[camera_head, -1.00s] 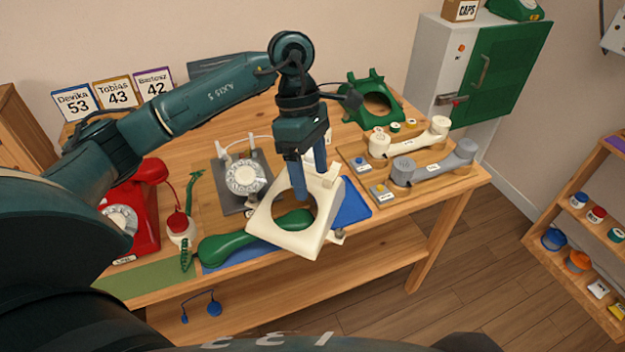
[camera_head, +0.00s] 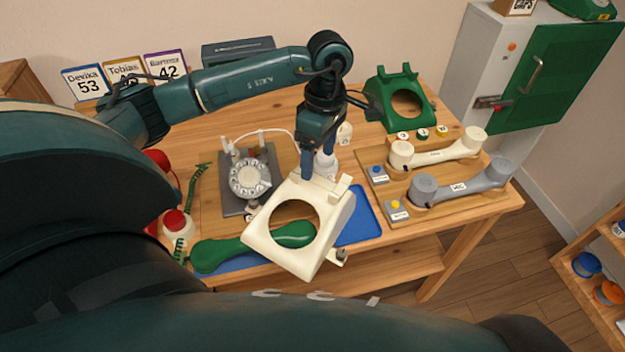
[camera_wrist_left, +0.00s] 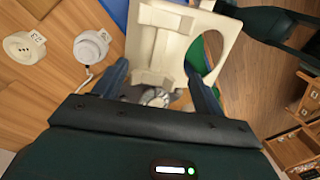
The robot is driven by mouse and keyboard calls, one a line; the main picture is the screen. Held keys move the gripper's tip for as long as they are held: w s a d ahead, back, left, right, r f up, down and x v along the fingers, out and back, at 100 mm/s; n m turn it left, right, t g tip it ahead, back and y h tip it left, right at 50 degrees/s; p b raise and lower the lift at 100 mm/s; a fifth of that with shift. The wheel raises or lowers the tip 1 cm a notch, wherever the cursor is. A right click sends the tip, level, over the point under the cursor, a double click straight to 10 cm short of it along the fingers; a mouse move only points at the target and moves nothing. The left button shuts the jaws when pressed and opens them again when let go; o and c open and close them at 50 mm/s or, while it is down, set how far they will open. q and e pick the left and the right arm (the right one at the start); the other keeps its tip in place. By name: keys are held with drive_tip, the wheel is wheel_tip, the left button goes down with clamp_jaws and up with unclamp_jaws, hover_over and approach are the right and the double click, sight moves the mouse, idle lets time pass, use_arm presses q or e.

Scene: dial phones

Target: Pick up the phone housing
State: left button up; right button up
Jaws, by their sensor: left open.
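A cream phone housing (camera_head: 262,228) with a round hole sits tilted at the table's front, over a green handset (camera_head: 217,254) and a blue mat (camera_head: 362,222). A green housing (camera_head: 377,92) stands at the back right. My left gripper (camera_head: 318,172) is open, pointing down at the rear edge of the cream housing. In the left wrist view the cream housing (camera_wrist_left: 172,48) lies ahead of and partly between the open fingers (camera_wrist_left: 160,78); whether they touch it is unclear. My right gripper is not in view.
A grey phone base with a dial (camera_head: 235,205) stands left of the housing. Cream and grey handsets (camera_head: 468,182) lie on a wooden board at right. A red jar (camera_head: 174,222) and green cord stand at left. A grey cabinet with a green door (camera_head: 545,80) stands behind.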

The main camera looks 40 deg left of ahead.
sight(316, 178)
use_arm(q)
drive_tip(key=shift+s+f+p, duration=0.15)
drive_tip(key=shift+f+p, duration=0.6)
drive_tip(key=shift+f, duration=2)
drive_tip(key=shift+c, duration=0.5)
clamp_jaws()
